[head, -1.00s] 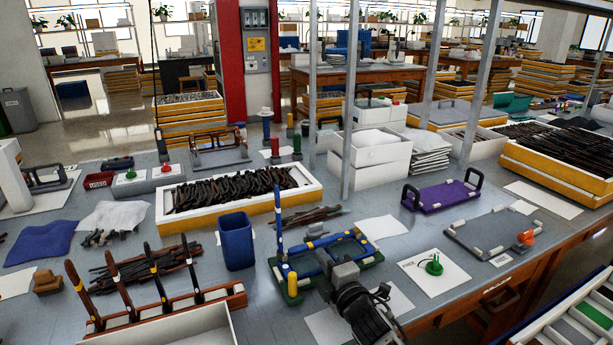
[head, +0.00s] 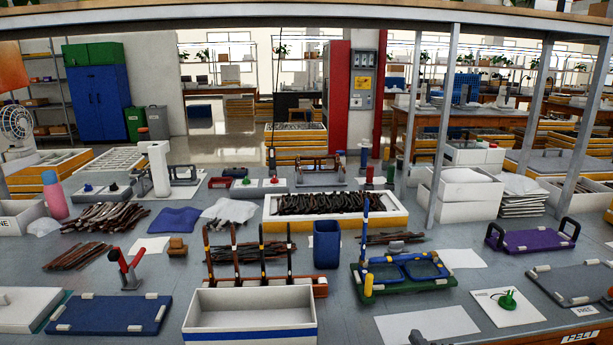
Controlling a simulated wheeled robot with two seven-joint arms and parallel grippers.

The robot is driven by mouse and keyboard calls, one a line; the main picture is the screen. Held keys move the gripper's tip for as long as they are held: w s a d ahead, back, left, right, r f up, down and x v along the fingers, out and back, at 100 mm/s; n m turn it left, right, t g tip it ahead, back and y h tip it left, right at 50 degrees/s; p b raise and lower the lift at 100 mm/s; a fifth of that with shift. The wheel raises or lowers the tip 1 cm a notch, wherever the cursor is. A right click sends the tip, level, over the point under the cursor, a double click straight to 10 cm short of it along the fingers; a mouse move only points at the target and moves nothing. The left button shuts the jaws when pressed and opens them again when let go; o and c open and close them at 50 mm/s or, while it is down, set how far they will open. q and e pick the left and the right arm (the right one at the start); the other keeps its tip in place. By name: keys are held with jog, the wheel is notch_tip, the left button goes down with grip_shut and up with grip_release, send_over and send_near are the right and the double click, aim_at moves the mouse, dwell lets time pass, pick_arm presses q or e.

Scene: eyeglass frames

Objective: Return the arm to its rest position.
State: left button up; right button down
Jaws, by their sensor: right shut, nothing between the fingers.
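Blue eyeglass frames (head: 421,265) lie on a green fixture (head: 375,294) right of centre on the bench. Blue and yellow posts stand at the fixture's left end. Only a small dark tip of my right gripper (head: 418,339) shows at the bottom edge, in front of the fixture and apart from it. It is shut and empty; the rest of it and most of the arm are out of view. My left gripper is not in view.
A white tray (head: 250,331) stands at the front centre, with a rack of upright temples (head: 318,284) behind it. A blue cup (head: 327,243) is left of the fixture. Metal posts (head: 443,130) rise at the right. White sheets (head: 428,325) lie flat near the gripper.

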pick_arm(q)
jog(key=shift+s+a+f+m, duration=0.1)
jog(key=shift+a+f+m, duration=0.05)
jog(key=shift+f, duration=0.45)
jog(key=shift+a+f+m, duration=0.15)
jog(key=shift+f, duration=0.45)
pick_arm(e)
jog(key=s+a+f+m+g, duration=0.2)
jog(key=s+m, duration=0.2)
jog(key=s, duration=0.4)
jog(key=s+a+f+m+g+y, duration=0.1)
jog(key=s+a+f+m+g, duration=0.1)
jog(key=s+m, duration=0.3)
jog(key=s+a+f+m+g+y, duration=0.1)
jog(key=s+a+f+m+g, duration=0.1)
jog(key=s, duration=0.9)
jog(key=a+f+m, duration=0.1)
jog(key=a+m, duration=0.1)
jog(key=shift+s+m, duration=0.15)
jog(key=shift+m, duration=0.15)
